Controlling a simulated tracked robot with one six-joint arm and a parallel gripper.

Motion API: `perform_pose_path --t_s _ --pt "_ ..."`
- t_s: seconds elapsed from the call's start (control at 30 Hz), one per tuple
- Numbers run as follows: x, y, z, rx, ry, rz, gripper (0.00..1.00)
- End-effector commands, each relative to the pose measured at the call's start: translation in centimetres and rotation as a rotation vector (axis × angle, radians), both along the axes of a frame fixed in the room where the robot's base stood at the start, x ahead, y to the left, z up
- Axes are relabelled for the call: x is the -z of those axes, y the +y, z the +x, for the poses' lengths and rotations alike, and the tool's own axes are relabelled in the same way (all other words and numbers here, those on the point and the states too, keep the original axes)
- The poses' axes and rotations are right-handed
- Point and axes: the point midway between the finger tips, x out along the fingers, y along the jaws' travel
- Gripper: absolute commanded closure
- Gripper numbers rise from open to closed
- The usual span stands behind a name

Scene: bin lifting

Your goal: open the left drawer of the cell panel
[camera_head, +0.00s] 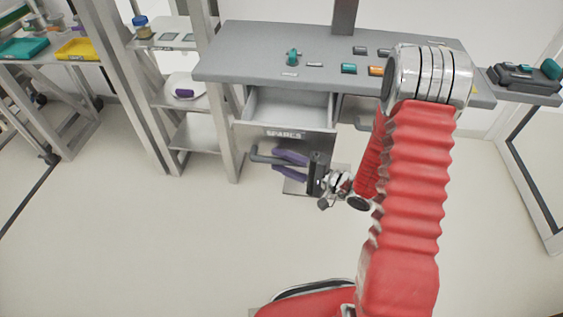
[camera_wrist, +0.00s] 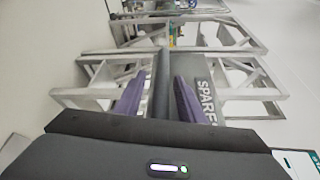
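The left drawer (camera_head: 290,106) of the grey cell panel (camera_head: 245,62) is pulled out, and its empty-looking inside shows. Its front, labelled "SPARES" (camera_head: 284,134), also shows in the wrist view (camera_wrist: 206,97). The dark bar handle (camera_head: 262,156) sits in front of the drawer face. My gripper (camera_head: 279,161) has two purple fingers, one on each side of the handle (camera_wrist: 161,85). The fingers stand apart, with a visible gap between the left finger and the bar in the wrist view. My red arm hides part of the panel's right side.
A second handle (camera_head: 362,126) shows under the panel, partly behind my arm. A metal shelf rack (camera_head: 180,103) stands close to the left of the drawer. A side tray (camera_head: 520,85) juts out at right. The floor in front is clear.

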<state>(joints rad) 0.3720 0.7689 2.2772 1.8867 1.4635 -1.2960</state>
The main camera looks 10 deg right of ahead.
Motion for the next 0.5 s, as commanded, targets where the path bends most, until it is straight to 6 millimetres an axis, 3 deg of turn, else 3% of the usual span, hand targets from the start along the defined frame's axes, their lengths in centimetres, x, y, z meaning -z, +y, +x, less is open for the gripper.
perform_pose_path --t_s 0.27,0.5 --pt "-0.1 -0.8 -0.5 0.004 -0.002 0.000 0.64" --pt "-0.3 -3.0 -2.2 0.006 -0.001 0.000 0.64"
